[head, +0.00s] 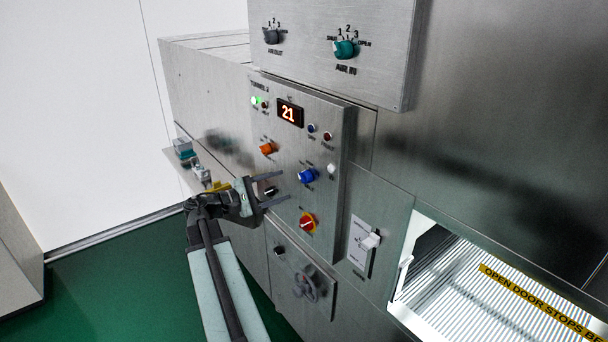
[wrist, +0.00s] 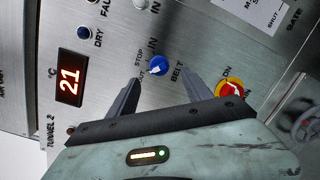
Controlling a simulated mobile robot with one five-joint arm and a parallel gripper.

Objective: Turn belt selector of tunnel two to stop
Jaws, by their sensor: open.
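The belt selector is a blue knob (head: 307,175) on the steel Tunnel 2 panel (head: 280,133) in the head view. In the wrist view the blue knob (wrist: 158,65) has BELT, STOP, IN and OUT lettering around it. Its white mark is on the picture's left side, near OUT and STOP; I cannot tell exactly which it points at. My gripper (head: 285,187) is open and empty, just left of the knob in the head view. In the wrist view my gripper (wrist: 163,79) has its fingers spread below and either side of the knob, apparently short of it.
A red-and-yellow switch (head: 307,222) is below the knob and near my right finger in the wrist view. An orange knob (head: 267,148), a white button (head: 332,168) and a lit display reading 21 (head: 289,113) share the panel. A white lever switch (head: 370,241) is at right.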

